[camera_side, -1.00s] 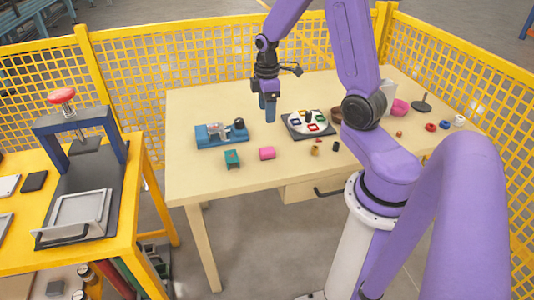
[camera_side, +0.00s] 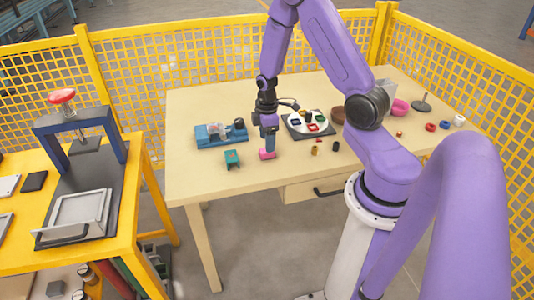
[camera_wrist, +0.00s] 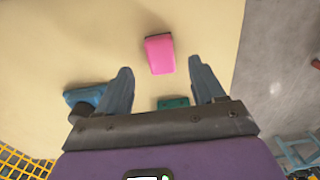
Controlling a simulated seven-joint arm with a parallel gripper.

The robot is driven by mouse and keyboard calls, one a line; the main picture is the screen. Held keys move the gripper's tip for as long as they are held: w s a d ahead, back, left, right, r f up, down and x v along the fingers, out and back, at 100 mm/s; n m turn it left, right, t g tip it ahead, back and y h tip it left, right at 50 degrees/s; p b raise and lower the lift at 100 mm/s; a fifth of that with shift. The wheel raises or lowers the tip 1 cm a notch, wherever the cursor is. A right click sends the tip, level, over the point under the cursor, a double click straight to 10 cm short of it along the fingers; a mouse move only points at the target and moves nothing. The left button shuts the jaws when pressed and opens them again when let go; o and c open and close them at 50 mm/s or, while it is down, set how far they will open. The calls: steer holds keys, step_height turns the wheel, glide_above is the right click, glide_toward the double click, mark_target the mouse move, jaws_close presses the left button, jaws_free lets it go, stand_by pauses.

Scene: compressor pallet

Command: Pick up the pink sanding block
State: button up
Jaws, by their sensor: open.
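The pink sanding block (camera_side: 267,154) lies on the table near its front edge, just right of a green block. In the wrist view the pink block (camera_wrist: 159,54) lies flat a little beyond my fingertips and between their lines, with bare table around it. My gripper (camera_side: 270,147) points down close over the block in the side view and hides part of it. In the wrist view my gripper (camera_wrist: 159,64) has its two blue-grey fingers spread wide with nothing between them.
The green block (camera_side: 232,159) stands left of the pink block. A blue fixture (camera_side: 221,135) is behind it. A black board with a white disc (camera_side: 324,119) and coloured pieces lies to the right rear. Small dark and brass parts (camera_side: 336,146) sit to the right.

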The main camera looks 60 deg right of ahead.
steer(key=shift+f, duration=1.95)
steer(key=c, duration=1.1)
steer(key=shift+r, duration=0.1)
steer(key=shift+c, duration=0.2)
step_height(320, 180, up, 10)
steer(key=shift+o, duration=0.5)
